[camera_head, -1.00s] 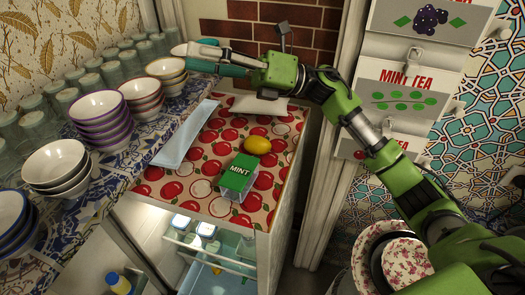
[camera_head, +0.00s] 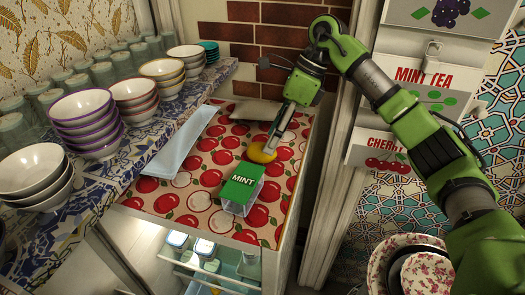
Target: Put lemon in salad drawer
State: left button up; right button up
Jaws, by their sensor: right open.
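The yellow lemon (camera_head: 261,154) lies on the red apple-patterned top of the cabinet or fridge (camera_head: 165,202). My right gripper (camera_head: 276,140) points down at the lemon, with its fingers at the lemon's far right side and partly in front of it. It is open; I cannot tell whether it touches the lemon. Below the top, the lit fridge interior shows clear shelves or drawers (camera_head: 215,278) with several containers; I cannot tell which one is the salad drawer. My left gripper is not in view.
A green mint box (camera_head: 240,187) stands just in front of the lemon. A pale tray (camera_head: 181,140) lies to the left. Stacked bowls (camera_head: 84,122) and glasses line the tiled counter at left. Tea boxes (camera_head: 420,85) hang at right. A brick wall (camera_head: 262,40) closes the back.

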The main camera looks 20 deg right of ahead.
aim_at(265, 143)
jog(key=p+x, duration=0.1)
jog(key=x, duration=0.3)
jog(key=shift+w+a+r, duration=0.1)
jog(key=shift+w+a, duration=0.1)
jog(key=c, duration=1.2)
jog(key=shift+c, duration=0.6)
jog(key=shift+r, duration=0.15)
